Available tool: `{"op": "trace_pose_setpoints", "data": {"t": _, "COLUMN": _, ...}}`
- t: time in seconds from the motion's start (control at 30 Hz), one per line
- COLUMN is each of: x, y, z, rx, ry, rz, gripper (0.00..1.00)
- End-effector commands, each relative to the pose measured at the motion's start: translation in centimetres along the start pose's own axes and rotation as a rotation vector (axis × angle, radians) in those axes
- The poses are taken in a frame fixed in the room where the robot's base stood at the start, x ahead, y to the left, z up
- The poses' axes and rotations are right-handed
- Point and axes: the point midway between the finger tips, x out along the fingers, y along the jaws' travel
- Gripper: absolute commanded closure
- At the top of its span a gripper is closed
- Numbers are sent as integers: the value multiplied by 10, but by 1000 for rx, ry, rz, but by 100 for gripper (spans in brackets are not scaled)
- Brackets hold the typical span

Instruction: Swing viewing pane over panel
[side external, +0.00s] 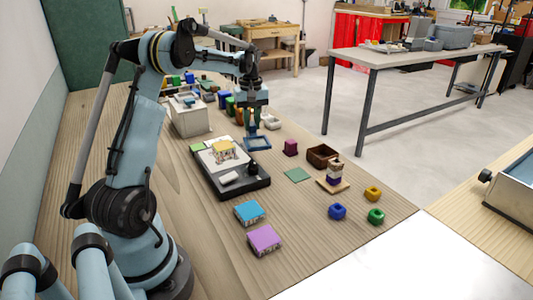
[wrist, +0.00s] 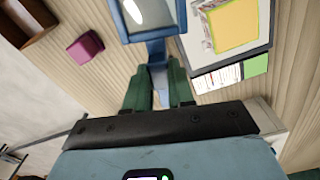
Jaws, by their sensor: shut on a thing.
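The viewing pane is a blue square frame with a clear middle and a blue handle. Its frame (side external: 257,150) is at the right of the far end of the panel in the side view, and its frame (wrist: 183,18) is at the top of the wrist view. My gripper (side external: 253,118) is shut on the pane's handle (wrist: 158,75), between its two green fingers. The panel is a dark board (side external: 232,193) with a pale face, a yellow block (side external: 224,147), a white block (side external: 230,178) and a dark knob (side external: 253,168). The yellow block (wrist: 234,24) is beside the pane in the wrist view.
A maroon block (side external: 291,147), a brown open box (side external: 321,155) and a green mat (side external: 298,175) are right of the panel. Blue (side external: 249,212) and purple (side external: 264,240) blocks lie in front. A white box (side external: 190,118) and several coloured things stand behind.

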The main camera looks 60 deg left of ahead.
Motion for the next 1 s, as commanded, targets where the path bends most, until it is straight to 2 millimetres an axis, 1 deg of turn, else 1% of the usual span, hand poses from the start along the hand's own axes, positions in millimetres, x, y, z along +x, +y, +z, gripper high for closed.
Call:
{"op": "trace_pose_setpoints", "data": {"t": 0.3, "x": -1, "y": -19, "z": -3, "rx": 297, "ry": 0, "rz": 1, "gripper": 100}}
{"op": "trace_pose_setpoints", "data": {"t": 0.6, "x": -1, "y": -34, "z": -10, "rx": 556, "ry": 1, "rz": 1, "gripper": 100}}
{"op": "trace_pose_setpoints", "data": {"t": 0.8, "x": -1, "y": -40, "z": -15, "rx": 686, "ry": 1, "rz": 1, "gripper": 100}}
{"op": "trace_pose_setpoints", "data": {"t": 1.0, "x": -1, "y": -43, "z": -18, "rx": 767, "ry": 1, "rz": 1, "gripper": 100}}
